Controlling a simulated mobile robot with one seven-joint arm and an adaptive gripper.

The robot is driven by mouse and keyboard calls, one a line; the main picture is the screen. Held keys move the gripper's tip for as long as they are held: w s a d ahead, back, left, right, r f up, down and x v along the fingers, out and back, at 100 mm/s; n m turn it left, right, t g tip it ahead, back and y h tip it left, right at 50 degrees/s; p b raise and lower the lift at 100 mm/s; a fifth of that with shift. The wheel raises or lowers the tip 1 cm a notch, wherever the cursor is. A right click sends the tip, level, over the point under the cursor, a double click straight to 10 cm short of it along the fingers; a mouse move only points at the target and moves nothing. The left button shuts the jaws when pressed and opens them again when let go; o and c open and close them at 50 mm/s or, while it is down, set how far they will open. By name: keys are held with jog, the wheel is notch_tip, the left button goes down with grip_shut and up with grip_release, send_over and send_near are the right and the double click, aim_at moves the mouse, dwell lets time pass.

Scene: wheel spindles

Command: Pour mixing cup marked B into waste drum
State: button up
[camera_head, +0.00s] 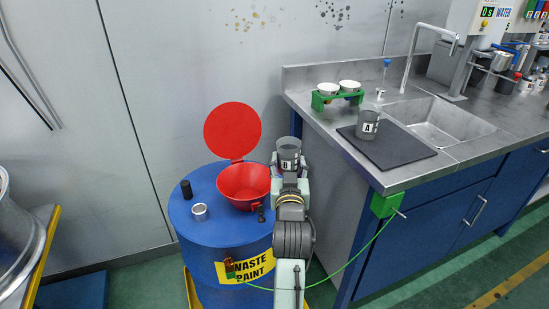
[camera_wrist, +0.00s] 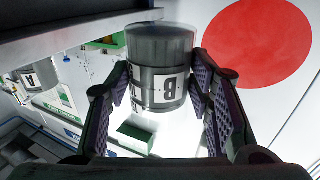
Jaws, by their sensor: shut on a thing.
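The mixing cup marked B (camera_head: 288,157) is a grey cup with a white label, held by my gripper (camera_head: 288,165) just right of the waste drum's red funnel. In the wrist view the cup (camera_wrist: 161,65) sits between the two finger pads of my gripper (camera_wrist: 162,88), its label upside down in the picture. In the head view it looks upright; its contents cannot be made out. The blue waste drum (camera_head: 207,240) has a yellow "WASTE PAINT" label. Its red funnel (camera_head: 240,186) is open, with the round red lid (camera_head: 232,130) raised behind; the lid also shows in the wrist view (camera_wrist: 258,42).
A silver cap (camera_head: 199,212) and a black cap (camera_head: 186,190) stand on the drum top. To the right, a steel counter bears cup A (camera_head: 368,124) on a dark mat (camera_head: 395,150), a green rack (camera_head: 320,101) with white cups, and a sink (camera_head: 440,121). A green cable (camera_head: 352,260) hangs between drum and counter.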

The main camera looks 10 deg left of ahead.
jog(key=n, duration=0.3)
jog(key=f+n+p, duration=0.1)
jog(key=n, duration=0.1)
jog(key=shift+d+n+g+h, duration=0.3)
jog(key=shift+d+h, duration=0.05)
jog(key=shift+h, duration=0.05)
jog(key=f+n, duration=0.1)
jog(key=f+n+b, duration=0.1)
jog(key=n, duration=0.1)
jog(key=a+f+n+b, duration=0.1)
jog(key=f, duration=0.1)
jog(key=shift+h, duration=0.3)
jog(key=shift+r+n, duration=0.15)
jog(key=shift+n, duration=0.25)
jog(key=shift+n+g+p, duration=0.3)
jog(key=shift+n+p, duration=0.35)
jog(key=shift+n, duration=0.35)
